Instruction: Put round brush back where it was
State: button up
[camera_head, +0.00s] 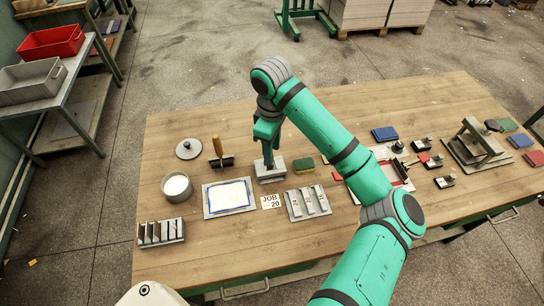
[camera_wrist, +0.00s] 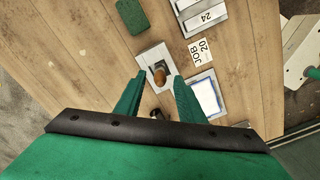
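The wooden knob-like handle top of what looks like the round brush (camera_wrist: 159,76) shows in the wrist view. It seems upright at a grey block (camera_wrist: 151,58), also in the head view (camera_head: 271,174); whether it sits in or on the block is hidden. My gripper (camera_wrist: 158,80) is directly above, its two green fingers apart on either side of the handle with visible gaps. In the head view my gripper (camera_head: 268,150) points down over the block and hides most of the brush. A wide dark brush with a wooden handle (camera_head: 218,149) stands left of it.

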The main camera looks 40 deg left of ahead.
notch_tip(320, 180, up, 7)
jog(key=shift+r, duration=0.1)
dwell(0.3)
jog(key=shift+s, duration=0.1)
dwell(0.3)
